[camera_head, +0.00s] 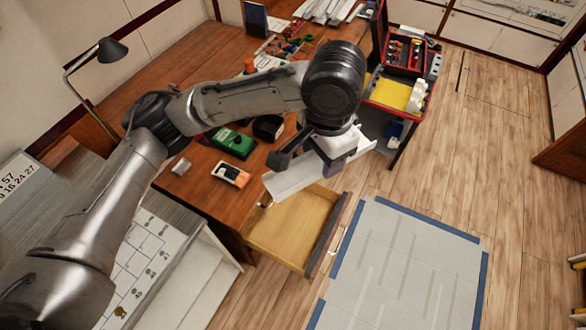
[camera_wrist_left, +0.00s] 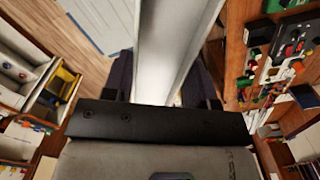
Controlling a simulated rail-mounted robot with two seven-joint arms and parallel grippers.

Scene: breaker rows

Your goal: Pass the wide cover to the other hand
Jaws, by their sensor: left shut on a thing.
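The wide cover is a long, pale grey-white channel (camera_head: 290,181). It sticks out on both sides of my left gripper (camera_head: 325,160) in the head view, above the desk's front edge and an open drawer. My left gripper is shut on the cover. In the left wrist view the cover (camera_wrist_left: 172,50) runs away from the camera between the dark fingers (camera_wrist_left: 168,88), with raised edges along its length. The gripper body hides part of the cover in the head view. My right gripper is not in view.
The open, empty-looking wooden drawer (camera_head: 290,232) juts out below the cover. On the desk (camera_head: 205,165) are a green meter (camera_head: 233,143), an orange-and-white device (camera_head: 230,174) and a lamp (camera_head: 98,60). A red toolbox (camera_head: 400,50) stands at the back. A blue-edged mat (camera_head: 405,265) lies on the floor.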

